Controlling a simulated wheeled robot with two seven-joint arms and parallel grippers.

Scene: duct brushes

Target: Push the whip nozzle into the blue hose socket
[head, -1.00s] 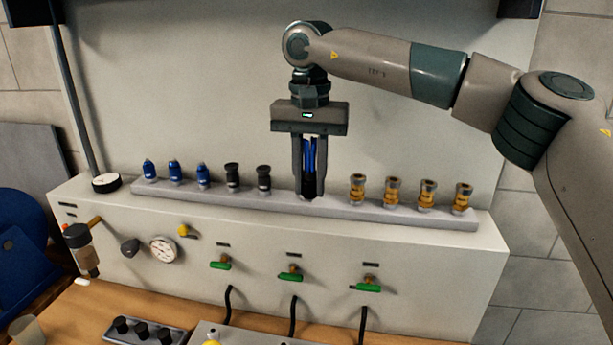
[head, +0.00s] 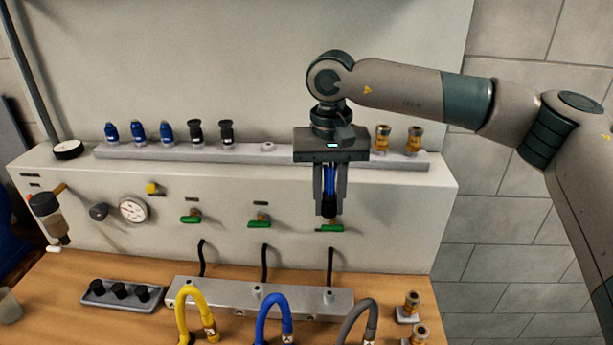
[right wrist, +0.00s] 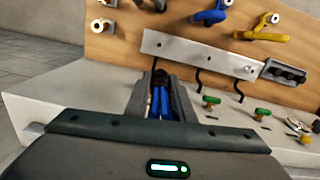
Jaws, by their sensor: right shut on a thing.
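The whip nozzle (head: 329,190), with blue strands above a black lower end, is held upright between the fingers of my right gripper (head: 328,203). It also shows in the right wrist view (right wrist: 160,95), with the gripper fingers (right wrist: 160,88) on both sides. My right gripper is shut on it, in front of the panel and above the bench. The blue hose (head: 272,309) arches up near the front of the bench, between a yellow and a grey hose. Its metal socket end (head: 288,338) is at the bottom edge of the head view, apart from the nozzle. My left gripper is not in view.
The rack (head: 250,155) holds blue, black and brass-coloured nozzles, with an empty place (head: 267,147). Green valve handles (head: 259,218) stick out of the panel. The yellow hose (head: 190,300) and grey hose (head: 370,318) flank the blue one. Brass nozzles (head: 412,305) stand at the bench's right.

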